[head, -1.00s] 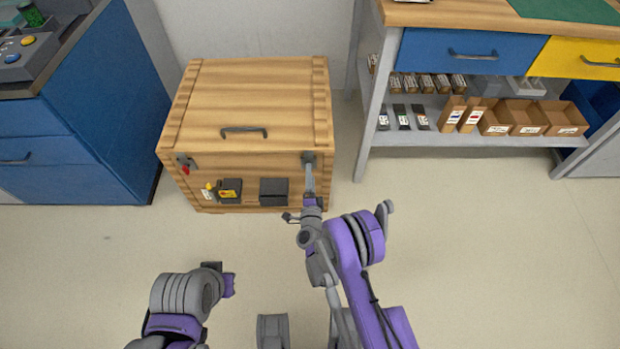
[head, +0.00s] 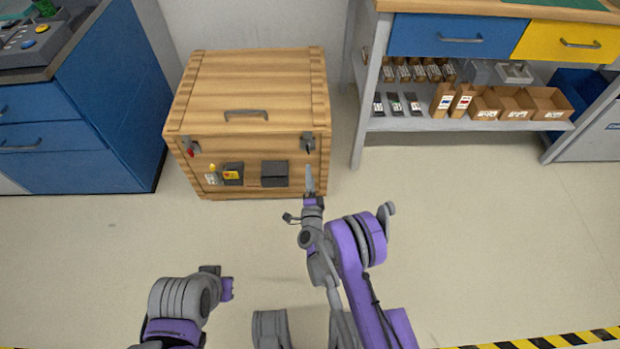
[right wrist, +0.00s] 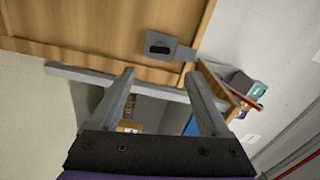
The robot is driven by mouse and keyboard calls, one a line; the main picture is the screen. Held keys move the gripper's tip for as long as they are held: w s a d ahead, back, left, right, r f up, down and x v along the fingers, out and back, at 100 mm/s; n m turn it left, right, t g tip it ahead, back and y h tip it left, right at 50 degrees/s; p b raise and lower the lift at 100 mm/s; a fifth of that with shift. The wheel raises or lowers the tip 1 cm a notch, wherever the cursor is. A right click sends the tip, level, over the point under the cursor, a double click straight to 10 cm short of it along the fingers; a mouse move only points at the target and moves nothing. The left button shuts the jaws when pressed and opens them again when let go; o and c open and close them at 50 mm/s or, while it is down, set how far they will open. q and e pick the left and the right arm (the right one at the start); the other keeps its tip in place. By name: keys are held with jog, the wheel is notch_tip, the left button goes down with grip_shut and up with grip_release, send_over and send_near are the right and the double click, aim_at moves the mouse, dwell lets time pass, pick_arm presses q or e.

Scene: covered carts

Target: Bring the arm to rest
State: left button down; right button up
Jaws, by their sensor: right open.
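My right gripper (head: 309,172) is in front of the wooden crate, below its right grey latch (head: 308,142). Its two fingers are apart with nothing between them in the right wrist view (right wrist: 165,88). A gap shows between the fingertips and the latch, which also appears in the right wrist view (right wrist: 172,46). My right arm reaches forward from the bottom of the head view. The wooden crate (head: 245,90) has a closed lid with a dark handle (head: 246,114).
A blue cabinet (head: 85,110) stands left of the crate. A workbench (head: 430,125) with blue and yellow drawers and a shelf of boxes stands at right. Small dark holders (head: 274,173) are on the crate's front. Open floor (head: 480,240) lies at right; striped tape (head: 560,340) crosses it.

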dwell(0.3)
notch_tip(320, 180, up, 12)
jog(key=w+n+g+y, duration=0.1)
jog(key=n+g+y, duration=0.15)
jog(key=n, duration=0.25)
jog(key=s+d+r+n+g, duration=0.3)
jog(key=s+d+r+n, duration=0.15)
jog(key=s+r, duration=0.2)
jog(key=s+d+n+g+h, duration=0.1)
jog(key=s+d+n+g, duration=0.2)
jog(key=s, duration=0.8)
jog(key=s+d+r+n+g+h, duration=0.1)
jog(key=s+d+g, duration=0.3)
jog(key=s, duration=0.8)
jog(key=s+d+n+g+h, duration=0.1)
jog(key=s+d+n, duration=0.3)
jog(key=s, duration=0.7)
pick_arm(q)
notch_tip(320, 180, up, 29)
jog(key=t+p, duration=0.1)
jog(key=p, duration=2.5)
jog(key=shift+w+r+p, duration=0.15)
jog(key=shift+w+p, duration=0.2)
pick_arm(e)
notch_tip(320, 180, up, 30)
jog(key=w+m, duration=0.1)
jog(key=shift+d+t, duration=0.4)
jog(key=shift+t, duration=0.05)
